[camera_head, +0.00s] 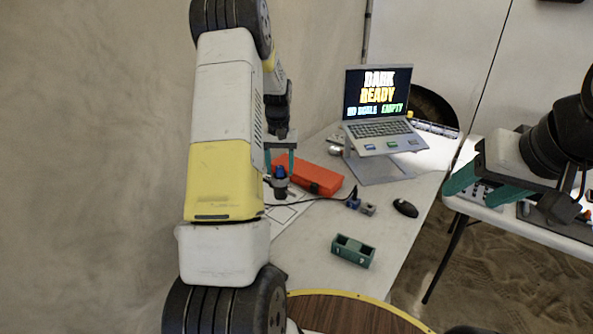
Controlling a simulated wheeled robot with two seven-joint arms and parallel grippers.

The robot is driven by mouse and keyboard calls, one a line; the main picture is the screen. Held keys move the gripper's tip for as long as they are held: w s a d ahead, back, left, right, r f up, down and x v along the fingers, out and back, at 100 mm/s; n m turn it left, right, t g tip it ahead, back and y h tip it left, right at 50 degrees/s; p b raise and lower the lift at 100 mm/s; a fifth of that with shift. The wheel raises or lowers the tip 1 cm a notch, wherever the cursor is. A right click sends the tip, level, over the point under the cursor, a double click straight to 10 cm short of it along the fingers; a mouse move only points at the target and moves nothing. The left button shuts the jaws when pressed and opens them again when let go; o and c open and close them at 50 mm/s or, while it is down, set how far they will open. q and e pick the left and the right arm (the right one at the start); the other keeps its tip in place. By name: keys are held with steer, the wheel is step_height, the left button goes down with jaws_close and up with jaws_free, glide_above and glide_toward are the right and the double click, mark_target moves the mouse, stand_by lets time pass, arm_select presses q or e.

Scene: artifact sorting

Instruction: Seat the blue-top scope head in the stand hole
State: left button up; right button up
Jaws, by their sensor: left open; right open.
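The blue-top scope head (279,186), with a dark body below its blue cap, stands at the left side of the table, partly beside my arm. My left gripper (281,168) is above it, open, with its teal fingers at either side of the blue top. I cannot tell whether they touch it. A dark green block (353,251) with recesses in its top lies near the front of the table. I cannot tell for sure whether it is the stand. My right gripper (480,187) is open and empty at the right, far from the scope head.
An orange-red case (312,178) lies just right of the scope head. A laptop (378,112) sits on a raised support. A second table (545,226) is at right.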

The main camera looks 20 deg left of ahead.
arm_select(q)
steer(key=shift+f, duration=0.15)
jaws_close()
